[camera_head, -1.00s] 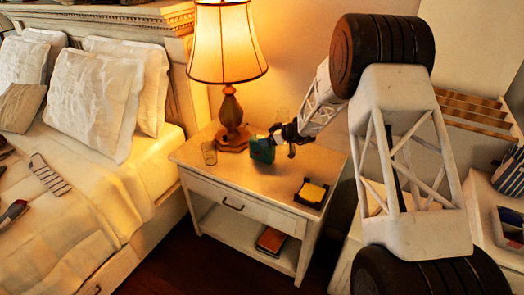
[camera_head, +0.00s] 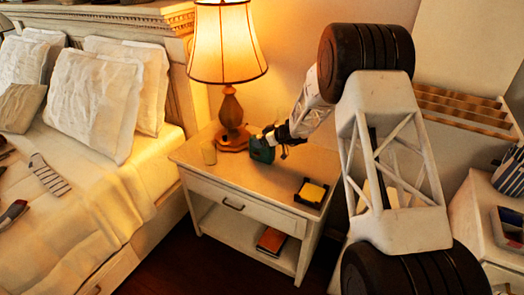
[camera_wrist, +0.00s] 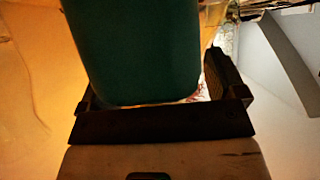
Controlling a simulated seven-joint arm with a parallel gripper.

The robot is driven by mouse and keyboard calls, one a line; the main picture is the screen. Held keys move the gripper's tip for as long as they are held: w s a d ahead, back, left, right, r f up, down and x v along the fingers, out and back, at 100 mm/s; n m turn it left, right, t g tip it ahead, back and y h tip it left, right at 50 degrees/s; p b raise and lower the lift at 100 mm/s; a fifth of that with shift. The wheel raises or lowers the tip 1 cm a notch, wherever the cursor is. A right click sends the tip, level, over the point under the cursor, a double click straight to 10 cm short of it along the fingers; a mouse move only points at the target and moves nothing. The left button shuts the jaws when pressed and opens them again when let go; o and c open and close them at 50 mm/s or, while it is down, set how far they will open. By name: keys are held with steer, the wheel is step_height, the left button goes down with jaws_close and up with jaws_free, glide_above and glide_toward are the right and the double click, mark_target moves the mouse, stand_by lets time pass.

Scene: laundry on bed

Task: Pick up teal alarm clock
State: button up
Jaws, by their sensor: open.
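The teal alarm clock (camera_head: 262,150) stands on the nightstand just in front of the lamp. My gripper (camera_head: 271,136) is at the clock, coming in from the right, and partly covers its top and right side. In the wrist view, the teal clock (camera_wrist: 135,50) fills the upper middle, with the open fingers of my gripper (camera_wrist: 165,95) on either side of it. A finger with a ridged pad shows at the clock's right; the left finger is mostly hidden. I cannot tell whether either finger touches the clock.
The lit lamp (camera_head: 232,110) stands close behind the clock. A glass (camera_head: 208,152) is to the left. A black tray with a yellow pad (camera_head: 313,192) lies on the right of the nightstand (camera_head: 245,178). A book (camera_head: 271,241) lies on its lower shelf. The bed (camera_head: 90,215) is at left.

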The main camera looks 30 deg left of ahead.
steer(key=c, duration=1.6)
steer(key=shift+r, duration=0.25)
